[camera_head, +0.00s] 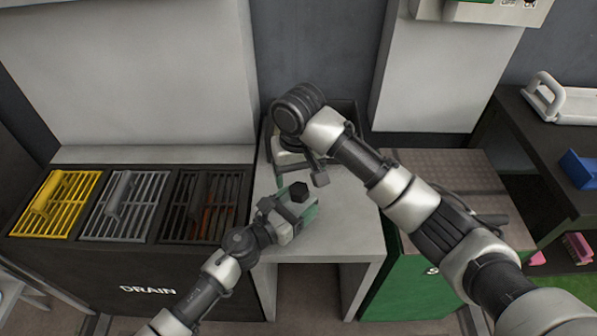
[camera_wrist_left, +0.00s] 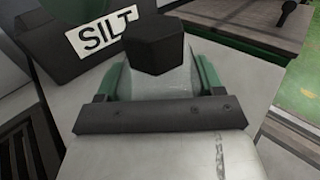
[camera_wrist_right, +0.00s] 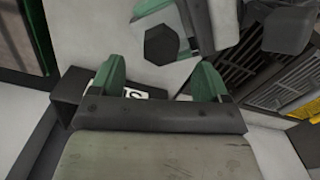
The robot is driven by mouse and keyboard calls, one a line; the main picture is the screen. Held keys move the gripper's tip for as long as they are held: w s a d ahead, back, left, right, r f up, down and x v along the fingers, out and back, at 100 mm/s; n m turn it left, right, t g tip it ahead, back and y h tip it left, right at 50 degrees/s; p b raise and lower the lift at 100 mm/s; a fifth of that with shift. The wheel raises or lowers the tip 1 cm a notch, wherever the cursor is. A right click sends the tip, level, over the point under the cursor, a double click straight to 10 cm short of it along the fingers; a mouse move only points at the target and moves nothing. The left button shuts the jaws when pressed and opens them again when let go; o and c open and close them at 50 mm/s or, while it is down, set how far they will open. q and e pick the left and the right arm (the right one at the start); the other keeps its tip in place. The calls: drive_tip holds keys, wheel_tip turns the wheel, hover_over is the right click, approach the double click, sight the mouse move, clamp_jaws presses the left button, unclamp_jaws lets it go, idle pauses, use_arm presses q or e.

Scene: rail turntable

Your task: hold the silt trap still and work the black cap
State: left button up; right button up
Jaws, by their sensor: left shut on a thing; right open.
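The silt trap has a pale body (camera_wrist_left: 165,84) and a faceted black cap (camera_wrist_left: 155,48) on top. In the head view the cap (camera_head: 298,192) stands over the grey bench. My left gripper (camera_head: 292,214) is shut on the trap's body, with its green fingertips on either side. My right gripper (camera_head: 300,180) is open and empty, behind and above the cap. In the right wrist view the cap (camera_wrist_right: 160,45) shows beyond the gap between the open green fingertips, apart from them. The left gripper hides part of the trap.
A dark bin labelled SILT (camera_wrist_left: 62,48) stands at the back of the grey bench (camera_head: 350,222). Yellow, grey and dark drain grates (camera_head: 60,205) lie at the left. A green cabinet (camera_head: 415,285) stands to the right. The bench's front right is clear.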

sight(301, 187)
drive_tip(key=shift+f, duration=2)
drive_tip(key=c, duration=1.2)
drive_tip(key=m, duration=0.6)
drive_tip(key=shift+d, duration=0.1)
drive_tip(key=m, duration=0.2)
drive_tip(key=shift+s+m, duration=0.1)
drive_tip(key=shift+m, duration=0.2)
drive_tip(key=m, duration=0.3)
drive_tip(key=shift+d, duration=0.1)
drive_tip(key=shift+m, duration=0.4)
